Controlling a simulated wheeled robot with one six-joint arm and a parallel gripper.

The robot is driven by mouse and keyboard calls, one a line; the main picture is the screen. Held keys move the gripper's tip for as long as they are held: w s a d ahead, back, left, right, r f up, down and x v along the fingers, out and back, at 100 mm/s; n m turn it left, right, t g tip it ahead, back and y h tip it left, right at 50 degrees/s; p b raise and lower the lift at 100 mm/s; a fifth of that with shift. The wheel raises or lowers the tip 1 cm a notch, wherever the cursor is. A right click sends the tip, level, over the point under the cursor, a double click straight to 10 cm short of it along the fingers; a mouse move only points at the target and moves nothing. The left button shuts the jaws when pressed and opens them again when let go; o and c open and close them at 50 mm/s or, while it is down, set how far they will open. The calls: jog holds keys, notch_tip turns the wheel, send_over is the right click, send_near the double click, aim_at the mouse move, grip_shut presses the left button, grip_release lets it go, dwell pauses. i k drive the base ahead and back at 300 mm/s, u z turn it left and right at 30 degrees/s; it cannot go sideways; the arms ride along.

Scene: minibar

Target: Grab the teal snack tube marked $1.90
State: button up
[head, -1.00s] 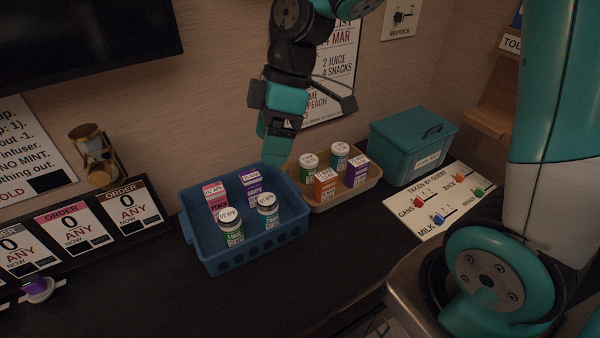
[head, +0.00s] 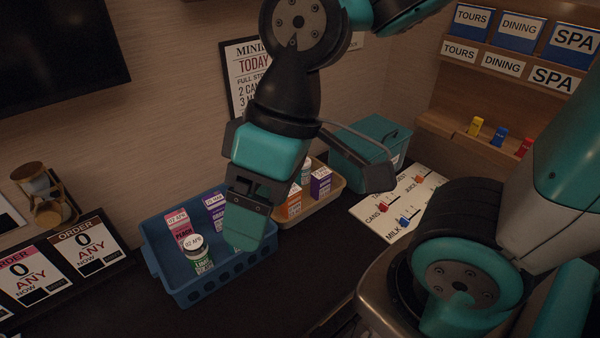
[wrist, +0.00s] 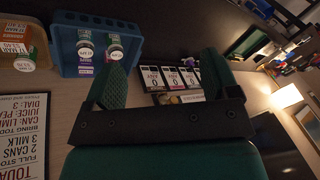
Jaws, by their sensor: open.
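I cannot make out a teal snack tube marked $1.90 in either view. My gripper (head: 250,205) is open and empty, hanging above the front right of the blue basket (head: 190,296) and hiding part of its contents. The wrist view shows its two spread fingers (wrist: 163,75), with nothing between them. A white-lidded green jar (head: 197,252), a pink box (head: 180,226) and a purple box (head: 215,208) stand upright in the basket.
A beige tray (head: 318,208) right of the basket holds an orange box (head: 291,207), a purple box (head: 320,184) and a partly hidden can. Beyond are a teal lidded box (head: 365,150) and a slider board (head: 385,228). Order cards and an hourglass (head: 45,195) stand left. Shelves are at right.

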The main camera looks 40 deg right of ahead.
aim_at(302, 178)
jog(key=k, duration=1)
jog(key=z, duration=2.1)
jog(key=i, duration=1.15)
jog(key=u, duration=2.2)
jog(key=i, duration=0.5)
jog(key=z, duration=0.1)
